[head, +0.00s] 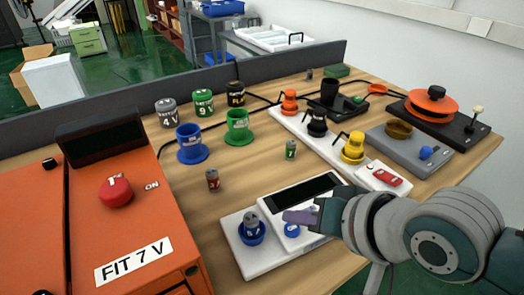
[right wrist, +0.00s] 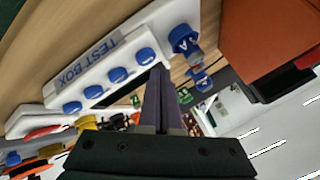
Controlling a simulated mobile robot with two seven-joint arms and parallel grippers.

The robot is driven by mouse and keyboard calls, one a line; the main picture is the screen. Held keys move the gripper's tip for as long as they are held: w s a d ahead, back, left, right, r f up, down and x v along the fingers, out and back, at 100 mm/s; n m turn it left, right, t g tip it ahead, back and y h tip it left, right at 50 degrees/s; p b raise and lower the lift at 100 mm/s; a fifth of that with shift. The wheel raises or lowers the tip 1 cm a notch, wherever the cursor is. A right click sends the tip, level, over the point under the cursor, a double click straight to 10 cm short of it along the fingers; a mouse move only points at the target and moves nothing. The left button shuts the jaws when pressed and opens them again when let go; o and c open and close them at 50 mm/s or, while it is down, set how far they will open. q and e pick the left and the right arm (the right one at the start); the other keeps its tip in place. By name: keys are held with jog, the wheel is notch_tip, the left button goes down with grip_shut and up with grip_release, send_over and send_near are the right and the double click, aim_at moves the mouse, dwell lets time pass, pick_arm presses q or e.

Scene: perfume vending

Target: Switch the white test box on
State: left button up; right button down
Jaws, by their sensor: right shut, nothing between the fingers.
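The white test box (head: 262,265) lies near the table's front edge in the head view, with a dark screen on top and a blue holder (head: 250,238) at its left end with a small grey cell (head: 251,222) in it. My right gripper (head: 288,216) is shut and empty, its fingers over the box's top by a blue knob (head: 292,230). In the right wrist view the box shows its TEST BOX label (right wrist: 88,60) and a row of several blue knobs (right wrist: 118,75); the gripper's fingertips (right wrist: 158,70) are close to the knob nearest the holder. I cannot tell whether they touch. My left gripper is out of view.
An orange machine (head: 130,235) labelled FIT 7 V, with a red knob, stands on the left. Blue (head: 190,145) and green (head: 238,128) cups and small cells stand behind the box. A white strip with coloured holders and a grey box (head: 408,150) lie to the right.

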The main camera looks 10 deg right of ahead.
jog(key=shift+f, duration=0.1)
jog(key=shift+f, duration=0.3)
jog(key=shift+f+b, duration=0.45)
dwell(0.6)
jog(key=shift+r+p, duration=0.85)
jog(key=shift+p, duration=0.2)
